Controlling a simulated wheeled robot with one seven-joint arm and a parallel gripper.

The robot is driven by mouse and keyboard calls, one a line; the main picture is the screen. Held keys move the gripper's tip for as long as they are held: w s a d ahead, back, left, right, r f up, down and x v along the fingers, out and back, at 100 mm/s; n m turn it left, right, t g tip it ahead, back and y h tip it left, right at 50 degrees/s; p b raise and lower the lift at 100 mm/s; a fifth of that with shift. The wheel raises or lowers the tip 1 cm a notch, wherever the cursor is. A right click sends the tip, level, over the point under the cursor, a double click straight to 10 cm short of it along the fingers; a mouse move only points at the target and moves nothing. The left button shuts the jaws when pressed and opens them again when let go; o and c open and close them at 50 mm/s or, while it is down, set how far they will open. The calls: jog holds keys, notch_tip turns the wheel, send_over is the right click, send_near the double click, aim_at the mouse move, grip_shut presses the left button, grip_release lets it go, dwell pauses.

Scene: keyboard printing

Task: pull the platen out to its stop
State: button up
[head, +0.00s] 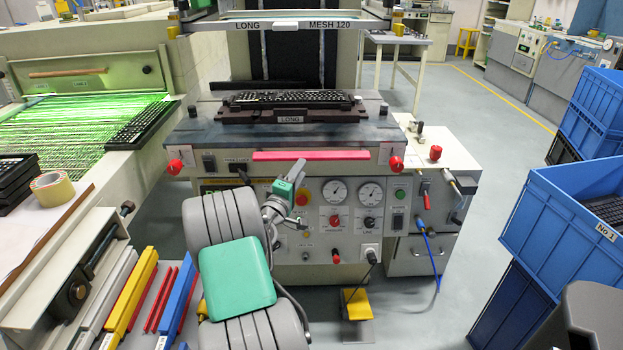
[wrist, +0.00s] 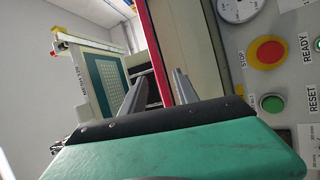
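The platen (head: 205,128) is the dark slab on top of the printing machine, and it carries a black keyboard (head: 290,98) in a nest marked LONG. A long pink-red handle bar (head: 310,155) runs along the front below it; the bar also shows as a red strip in the wrist view (wrist: 155,50).
Red knobs (head: 174,167) (head: 396,163) sit at both front corners. The control panel (head: 340,215) with gauges and buttons is below the bar, close to my arm. A raised screen frame (head: 280,25) hangs above.

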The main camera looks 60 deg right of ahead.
aim_at(309, 160)
jog(key=shift+n, duration=0.4)
jog(key=d, duration=0.2)
jog(key=d+r, duration=0.1)
jog(key=d, duration=0.5)
jog(key=shift+d+r+p, duration=0.1)
jog(key=shift+r+p, duration=0.15)
jog(key=shift+p, duration=0.15)
jog(key=shift+c, duration=0.2)
grip_shut()
